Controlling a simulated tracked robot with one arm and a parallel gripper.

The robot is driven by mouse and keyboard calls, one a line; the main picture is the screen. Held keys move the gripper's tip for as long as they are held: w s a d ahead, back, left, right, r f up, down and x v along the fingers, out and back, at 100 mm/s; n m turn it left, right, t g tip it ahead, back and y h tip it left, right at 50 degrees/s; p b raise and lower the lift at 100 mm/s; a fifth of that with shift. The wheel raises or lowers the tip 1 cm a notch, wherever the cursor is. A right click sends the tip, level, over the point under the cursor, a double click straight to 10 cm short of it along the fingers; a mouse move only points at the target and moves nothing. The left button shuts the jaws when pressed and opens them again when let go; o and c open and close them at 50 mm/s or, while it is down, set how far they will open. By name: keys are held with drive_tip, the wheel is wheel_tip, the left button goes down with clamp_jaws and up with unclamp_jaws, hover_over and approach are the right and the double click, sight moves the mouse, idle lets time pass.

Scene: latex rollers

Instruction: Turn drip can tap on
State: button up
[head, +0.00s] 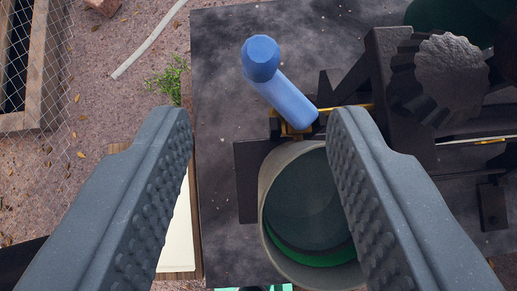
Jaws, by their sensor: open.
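The tap handle (278,82) is blue, with a rounded knob at its upper left end. It slants down to a brass-coloured fitting (297,130) on a dark bracket. Just below is a round can (275,215) with a pale rim and a dark green inside; I take it to be the drip can. My gripper (258,125) is open, its two grey ribbed fingers reaching up from the bottom corners. The handle's lower end shows between the fingertips, close to the right one; I cannot tell if they touch. The right finger hides part of the can.
A dark roller machine with a toothed gear (440,85) stands at the right, near the handle. A dark table top (225,40) lies below. At the left are gravel ground, a wire-mesh wooden frame (38,75) and a small plant (170,78).

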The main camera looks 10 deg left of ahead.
drive_tip(key=shift+v, duration=1.4)
drive_tip(key=s+a+r+n+t+y+b, duration=0.1)
drive_tip(key=s+a+r+n+t+b, duration=0.2)
drive_tip(key=s+a+b, duration=0.65)
drive_tip(key=s+a+f+m+t+b, duration=0.1)
drive_tip(key=s+a+f+t+b, duration=0.2)
drive_tip(key=s+a+f, duration=0.2)
drive_tip(key=s+f, duration=0.1)
drive_tip(key=s, duration=0.2)
drive_tip(key=shift+s+m+h, duration=0.3)
drive_tip(key=shift+s+m, duration=0.1)
